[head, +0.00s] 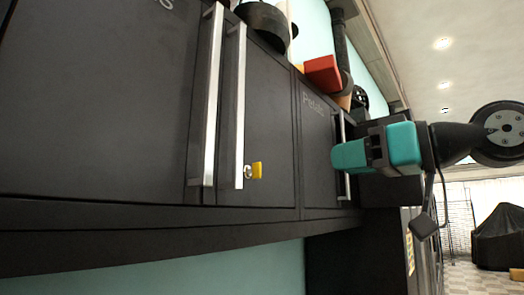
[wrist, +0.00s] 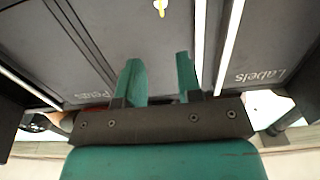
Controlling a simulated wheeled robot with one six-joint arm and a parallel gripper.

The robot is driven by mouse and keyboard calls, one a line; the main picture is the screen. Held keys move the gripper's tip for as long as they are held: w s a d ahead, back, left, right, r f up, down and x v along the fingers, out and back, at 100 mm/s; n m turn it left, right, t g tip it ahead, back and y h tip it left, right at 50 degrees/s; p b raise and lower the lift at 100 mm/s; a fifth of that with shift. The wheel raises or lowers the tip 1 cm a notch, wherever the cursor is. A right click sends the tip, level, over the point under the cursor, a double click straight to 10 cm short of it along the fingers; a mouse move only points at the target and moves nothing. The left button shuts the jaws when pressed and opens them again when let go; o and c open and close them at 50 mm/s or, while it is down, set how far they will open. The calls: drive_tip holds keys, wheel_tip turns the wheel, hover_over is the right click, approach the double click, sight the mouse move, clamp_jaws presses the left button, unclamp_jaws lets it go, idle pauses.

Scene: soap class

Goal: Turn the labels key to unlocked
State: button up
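A yellow key (head: 257,170) sits in a round silver lock on a dark cabinet door (head: 270,110), just right of the second long handle. The key also shows at the top edge of the wrist view (wrist: 160,7), partly cut off, and I cannot tell which state it is turned to. "Labels" lettering (wrist: 258,76) shows on a door at the right of the wrist view. My teal gripper (head: 345,155) is right of the key, apart from it, in front of the neighbouring door. In the wrist view its two fingers (wrist: 158,62) are spread, with nothing between them.
Two long vertical silver handles (head: 211,100) (head: 238,105) stand left of the key. Another handle (head: 343,140) is behind my gripper, on a door with light lettering (head: 313,103). A red box (head: 322,73) lies on the cabinet top. The space before the doors is free.

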sight(261, 168)
drive_tip(key=p+x, duration=0.2)
drive_tip(key=x, duration=0.3)
drive_tip(key=p+x, duration=0.3)
drive_tip(key=x, duration=0.2)
drive_tip(key=r+p+x, duration=0.1)
drive_tip(key=p+x, duration=0.1)
drive_tip(key=x, duration=0.4)
drive_tip(key=shift+a+p, duration=0.1)
drive_tip(key=shift+p, duration=0.25)
drive_tip(key=shift+w+a+f, duration=0.1)
drive_tip(key=shift+w+a, duration=0.25)
drive_tip(key=shift+a, duration=0.05)
clamp_jaws()
